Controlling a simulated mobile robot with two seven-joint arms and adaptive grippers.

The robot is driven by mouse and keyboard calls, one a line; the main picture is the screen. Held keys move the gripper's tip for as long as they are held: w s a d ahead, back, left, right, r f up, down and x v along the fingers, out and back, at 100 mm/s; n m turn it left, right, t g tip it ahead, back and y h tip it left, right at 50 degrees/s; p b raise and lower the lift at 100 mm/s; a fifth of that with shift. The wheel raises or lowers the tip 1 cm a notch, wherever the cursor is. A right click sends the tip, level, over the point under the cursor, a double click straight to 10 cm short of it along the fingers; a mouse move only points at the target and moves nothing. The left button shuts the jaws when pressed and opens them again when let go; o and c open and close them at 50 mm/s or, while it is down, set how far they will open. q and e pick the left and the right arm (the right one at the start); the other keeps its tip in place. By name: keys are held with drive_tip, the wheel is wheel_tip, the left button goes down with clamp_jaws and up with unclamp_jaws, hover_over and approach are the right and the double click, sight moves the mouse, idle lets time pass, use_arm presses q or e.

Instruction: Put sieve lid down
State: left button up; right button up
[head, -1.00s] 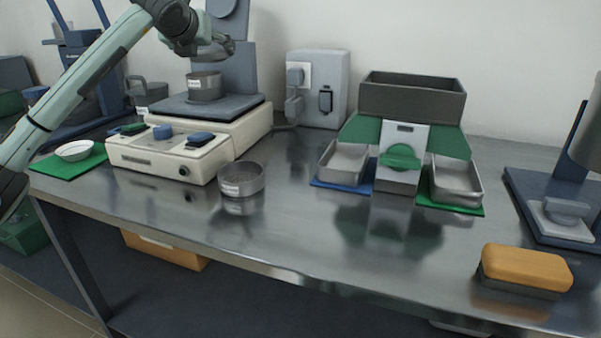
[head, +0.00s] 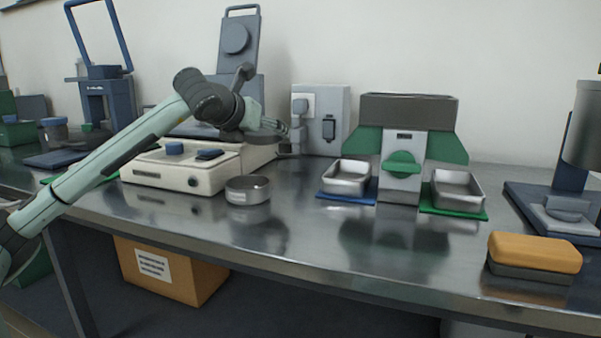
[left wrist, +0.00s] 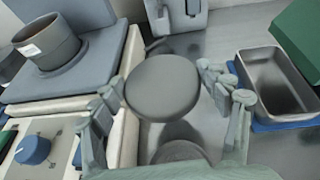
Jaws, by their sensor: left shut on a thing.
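The sieve lid is a round grey disc (left wrist: 162,88) between the fingers in the left wrist view. My left gripper (left wrist: 165,92) is shut on it, with one finger at each side. In the head view the left gripper (head: 262,131) is beside the shaker's right edge, above the bench; I cannot make out the lid clearly there. A labelled sieve (left wrist: 48,42) stands on the shaker platform in the left wrist view; my arm hides it in the head view. A separate round metal pan (head: 247,189) sits on the bench in front of the shaker. My right gripper is out of view.
The white shaker (head: 180,176) stands at left. A splitter (head: 402,140) with two metal trays (head: 347,177) (head: 457,189) stands right of centre. A yellow-topped block (head: 534,254) lies at front right.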

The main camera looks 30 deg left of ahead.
use_arm(q)
hover_over(298, 178)
wheel_tip(298, 178, down, 5)
drive_tip(key=shift+f+p, duration=0.15)
drive_tip(key=shift+p, duration=0.25)
wheel_tip(298, 178, down, 4)
drive_tip(key=shift+f, duration=0.1)
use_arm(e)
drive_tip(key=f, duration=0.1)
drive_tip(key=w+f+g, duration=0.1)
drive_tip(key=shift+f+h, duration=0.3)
use_arm(q)
drive_tip(key=shift+b, duration=0.4)
drive_tip(key=o, duration=1.2)
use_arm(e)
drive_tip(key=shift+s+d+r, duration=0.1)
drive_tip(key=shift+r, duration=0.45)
